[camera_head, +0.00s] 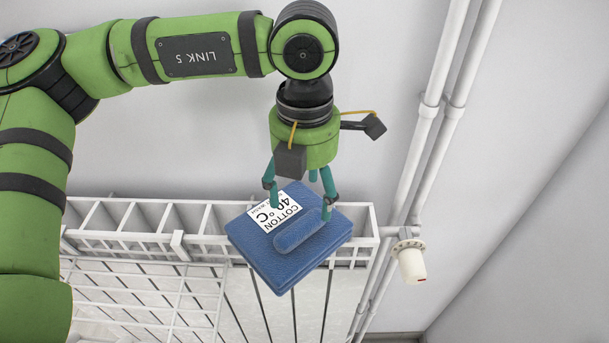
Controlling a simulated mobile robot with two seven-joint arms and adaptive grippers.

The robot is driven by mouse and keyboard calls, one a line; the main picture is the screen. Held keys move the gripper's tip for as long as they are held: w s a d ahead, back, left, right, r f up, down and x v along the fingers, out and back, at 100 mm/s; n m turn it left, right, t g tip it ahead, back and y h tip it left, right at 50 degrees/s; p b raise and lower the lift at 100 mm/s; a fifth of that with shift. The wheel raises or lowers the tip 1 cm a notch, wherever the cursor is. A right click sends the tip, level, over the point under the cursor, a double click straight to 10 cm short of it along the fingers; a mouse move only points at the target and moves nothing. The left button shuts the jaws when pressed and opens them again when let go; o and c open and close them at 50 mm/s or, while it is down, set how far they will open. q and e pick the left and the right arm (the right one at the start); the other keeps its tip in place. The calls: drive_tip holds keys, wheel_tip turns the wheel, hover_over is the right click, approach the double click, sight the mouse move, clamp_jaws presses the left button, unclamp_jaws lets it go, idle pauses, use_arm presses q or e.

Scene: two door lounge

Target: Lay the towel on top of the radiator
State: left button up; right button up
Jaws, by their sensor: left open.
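The blue folded towel (270,254), with a white "COTTON 40°C" label and a raised blue strip on its upper face, is at the right end of the radiator (130,240). It covers part of the radiator's top grille and sticks out past the front edge. It appears to rest there, though its underside is hidden. My left gripper (300,208) points down over the towel with its teal fingers spread apart near the raised strip. Whether the fingertips touch the towel is unclear. My right gripper is not in view.
A white wire rack (140,300) hangs on the radiator's front at the left. White vertical pipes (432,105) and a valve knob (411,262) stand just right of the radiator. The radiator's top left of the towel is bare.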

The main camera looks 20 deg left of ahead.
sight(305, 216)
use_arm(q)
drive_tip(key=shift+f+p, duration=0.65)
drive_tip(key=shift+f, duration=1.9)
clamp_jaws()
